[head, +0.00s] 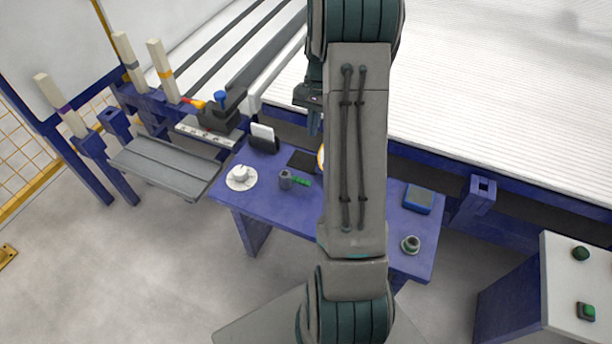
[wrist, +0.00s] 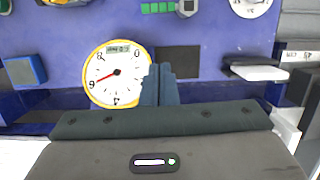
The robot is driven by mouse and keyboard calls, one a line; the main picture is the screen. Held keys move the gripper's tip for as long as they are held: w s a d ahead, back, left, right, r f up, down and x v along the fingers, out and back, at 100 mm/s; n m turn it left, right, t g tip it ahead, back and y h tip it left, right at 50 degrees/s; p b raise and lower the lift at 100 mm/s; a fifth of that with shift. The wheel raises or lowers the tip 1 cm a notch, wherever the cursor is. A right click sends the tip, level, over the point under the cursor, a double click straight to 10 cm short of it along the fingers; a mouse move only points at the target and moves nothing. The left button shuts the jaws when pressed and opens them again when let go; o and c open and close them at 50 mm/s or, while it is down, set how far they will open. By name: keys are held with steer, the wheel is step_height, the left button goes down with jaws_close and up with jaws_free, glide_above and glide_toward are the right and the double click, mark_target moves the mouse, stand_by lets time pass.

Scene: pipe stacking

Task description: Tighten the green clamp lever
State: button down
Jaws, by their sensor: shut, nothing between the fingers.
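The green lever (head: 301,181) lies on the blue table, beside a grey cylindrical body (head: 285,179). My gripper (head: 313,122) is shut and empty. It is at the far side of the table in the head view, well apart from the lever. In the wrist view its fingers (wrist: 157,85) are together, in front of the right edge of a yellow-rimmed dial gauge (wrist: 115,73).
A clamp-like fixture (head: 220,113) with red and blue handles stands left. My arm hides the table's middle in the head view.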

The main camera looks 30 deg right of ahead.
mark_target(295, 180)
steer(key=shift+w+d+f, duration=0.1)
steer(key=shift+d+f, duration=0.45)
steer(key=shift+f, duration=0.35)
steer(key=b+x, duration=0.3)
steer(key=x, duration=0.6)
steer(key=shift+a+f, duration=0.1)
steer(key=shift+f, duration=0.15)
steer(key=shift+s+a+f+b, duration=0.1)
steer(key=shift+s+a+b, duration=0.15)
steer(key=shift+s+a, duration=0.3)
steer(key=shift+s+a+f+b, duration=0.2)
steer(key=shift+s+a, duration=0.2)
steer(key=shift+a, duration=0.25)
steer(key=shift+s+a, duration=0.35)
steer(key=shift+a, duration=0.15)
